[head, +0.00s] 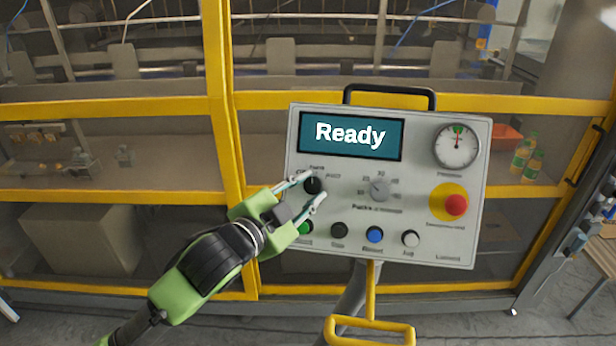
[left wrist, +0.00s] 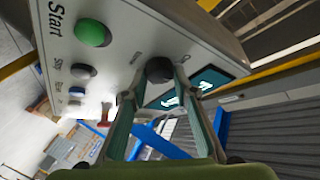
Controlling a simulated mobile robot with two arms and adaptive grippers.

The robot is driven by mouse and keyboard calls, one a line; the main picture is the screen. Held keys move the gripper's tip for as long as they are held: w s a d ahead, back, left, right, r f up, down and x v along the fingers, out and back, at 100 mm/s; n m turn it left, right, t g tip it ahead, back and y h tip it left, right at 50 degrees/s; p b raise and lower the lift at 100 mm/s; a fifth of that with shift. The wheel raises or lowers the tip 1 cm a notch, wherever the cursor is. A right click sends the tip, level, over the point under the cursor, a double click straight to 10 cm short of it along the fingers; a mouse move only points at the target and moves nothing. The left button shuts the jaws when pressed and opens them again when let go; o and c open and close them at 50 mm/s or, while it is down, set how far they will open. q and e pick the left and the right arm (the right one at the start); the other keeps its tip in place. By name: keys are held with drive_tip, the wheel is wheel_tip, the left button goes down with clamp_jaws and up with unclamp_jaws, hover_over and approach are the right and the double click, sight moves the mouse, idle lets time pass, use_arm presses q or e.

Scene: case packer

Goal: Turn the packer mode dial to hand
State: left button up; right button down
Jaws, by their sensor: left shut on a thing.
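The black mode dial (head: 313,186) is on the left of the grey control panel (head: 430,245), under the screen (head: 351,134) that reads "Ready". My left gripper (head: 315,184) reaches in from the lower left and is shut on the dial, one finger above it and one below. In the left wrist view the dial (left wrist: 158,69) shows at the tips of my left gripper (left wrist: 155,82). The labels around the dial are partly hidden and too small to read surely, and I cannot tell which way it points. My right gripper is not in view.
A grey knob (head: 379,189) sits right of the dial. Below are green, black, blue (head: 375,234) and white buttons. A red emergency stop (head: 456,205) and a gauge (head: 456,145) are at the right. Yellow frame bars (head: 222,110) stand behind the panel.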

use_arm(q)
drive_tip(key=shift+m+g+p, duration=0.3)
drive_tip(key=shift+m+p, duration=0.15)
drive_tip(key=shift+m, duration=0.15)
drive_tip(key=o, duration=1.1)
drive_tip(key=v, duration=1.2)
drive_tip(key=shift+f, duration=0.2)
drive_tip(key=shift+w+a, duration=0.1)
drive_tip(key=shift+f, duration=0.1)
